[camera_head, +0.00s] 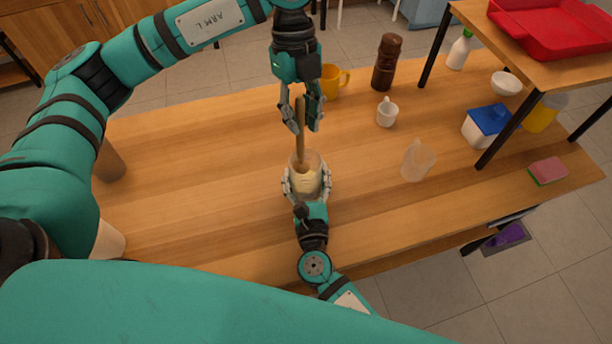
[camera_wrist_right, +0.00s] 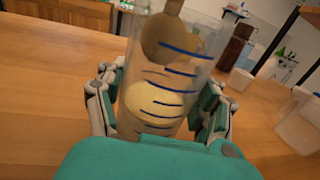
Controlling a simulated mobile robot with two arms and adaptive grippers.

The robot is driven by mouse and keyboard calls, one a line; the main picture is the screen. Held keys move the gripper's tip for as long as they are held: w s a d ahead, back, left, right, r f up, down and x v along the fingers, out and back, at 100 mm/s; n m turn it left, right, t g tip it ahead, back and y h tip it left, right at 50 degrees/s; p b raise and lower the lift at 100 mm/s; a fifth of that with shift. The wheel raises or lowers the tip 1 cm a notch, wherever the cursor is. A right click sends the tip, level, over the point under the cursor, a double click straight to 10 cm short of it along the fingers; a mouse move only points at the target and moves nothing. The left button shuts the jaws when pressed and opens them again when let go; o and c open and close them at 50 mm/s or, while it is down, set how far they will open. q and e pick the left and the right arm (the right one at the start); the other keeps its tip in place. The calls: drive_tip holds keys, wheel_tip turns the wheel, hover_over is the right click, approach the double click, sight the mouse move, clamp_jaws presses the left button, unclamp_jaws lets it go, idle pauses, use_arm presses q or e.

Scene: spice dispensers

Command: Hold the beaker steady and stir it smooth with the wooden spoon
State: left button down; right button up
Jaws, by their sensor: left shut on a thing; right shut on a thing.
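The clear beaker (camera_head: 307,172) stands on the wooden table and holds pale, cream-coloured contents. In the right wrist view the beaker (camera_wrist_right: 165,75) shows blue marking lines. My right gripper (camera_head: 306,190) is shut around the beaker from the near side, with its fingers on both sides of the glass. My left gripper (camera_head: 301,115) is above the beaker, shut on the handle of the wooden spoon (camera_head: 300,145). The spoon points down into the beaker. Its rounded bowl (camera_wrist_right: 166,40) shows through the glass above or at the pale contents; I cannot tell whether it touches them.
A yellow mug (camera_head: 333,82), a brown grinder (camera_head: 386,62), a small white cup (camera_head: 387,112) and a clear jug (camera_head: 417,160) stand to the right. A blue-lidded box (camera_head: 486,125) and a sponge (camera_head: 547,171) are farther right, near a raised shelf (camera_head: 550,55). The table left of the beaker is mostly clear.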

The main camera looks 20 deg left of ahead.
sight(301, 99)
use_arm(q)
drive_tip(key=shift+r, duration=3.75)
use_arm(e)
drive_tip(key=o, duration=1.4)
drive_tip(key=shift+o, duration=0.2)
drive_tip(key=shift+s, duration=0.1)
drive_tip(key=v, duration=1.2)
use_arm(q)
drive_tip(key=shift+s, duration=0.1)
